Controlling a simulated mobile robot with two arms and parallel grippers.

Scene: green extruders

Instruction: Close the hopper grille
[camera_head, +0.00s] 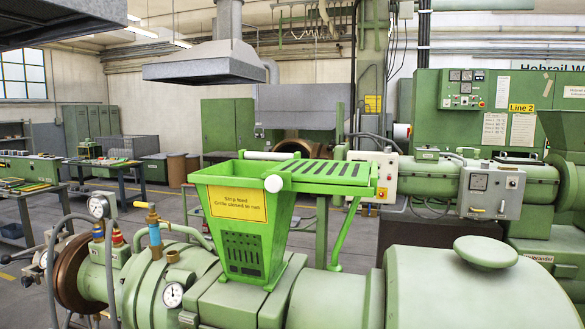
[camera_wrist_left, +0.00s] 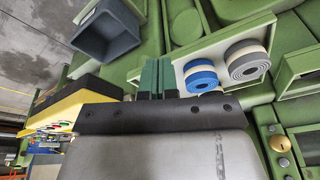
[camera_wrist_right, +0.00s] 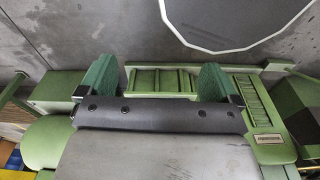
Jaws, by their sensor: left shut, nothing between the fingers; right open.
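The green hopper (camera_head: 279,228) stands on the green extruder barrel in the middle of the head view, with a yellow sign on its front reading that the grille is closed to run. The slotted green grille (camera_head: 330,181) lies roughly flat out to the right of the hopper, leaving the hopper mouth uncovered. Neither gripper shows in the head view. My left gripper (camera_wrist_left: 157,78) is shut and empty. My right gripper (camera_wrist_right: 158,80) is open, with its fingers wide apart.
In the left wrist view, a blue roll (camera_wrist_left: 201,76) and a cream-and-grey roll (camera_wrist_left: 247,61) lie beyond the fingers, near a grey bin (camera_wrist_left: 106,36). A green slotted part (camera_wrist_right: 161,93) shows between the right fingers. A domed green cap (camera_head: 486,251) is at front right.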

